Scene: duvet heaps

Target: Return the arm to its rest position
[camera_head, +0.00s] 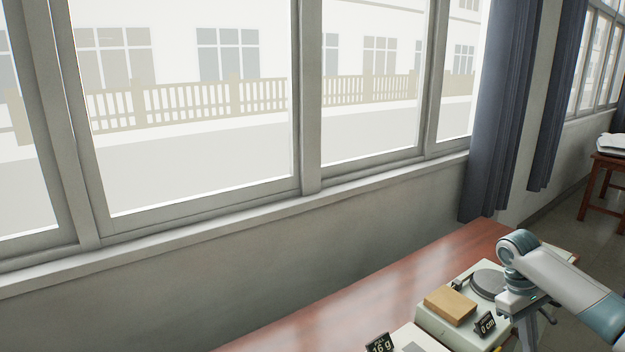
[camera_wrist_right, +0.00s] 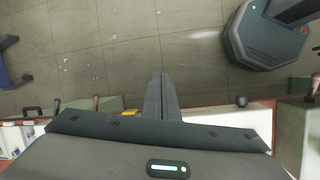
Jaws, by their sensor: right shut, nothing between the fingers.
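My right arm comes in from the right in the head view, over the right part of the brown table (camera_head: 400,272). My right gripper (camera_head: 530,328) points downward beside a pale box-like device (camera_head: 440,325), partly cut off by the lower edge. In the right wrist view my right gripper (camera_wrist_right: 161,82) has its two dark fingers together with nothing between them. Beyond the fingertips lies the tiled floor (camera_wrist_right: 100,60). My left gripper is in neither view.
On the pale device lie a tan block (camera_head: 450,305) and a dark round plate (camera_head: 488,283). A "0 cm" sign (camera_head: 485,324) and a "16 g" sign (camera_head: 380,344) stand nearby. Windows line the wall behind the table. A dark curtain (camera_head: 500,110) hangs at its far end.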

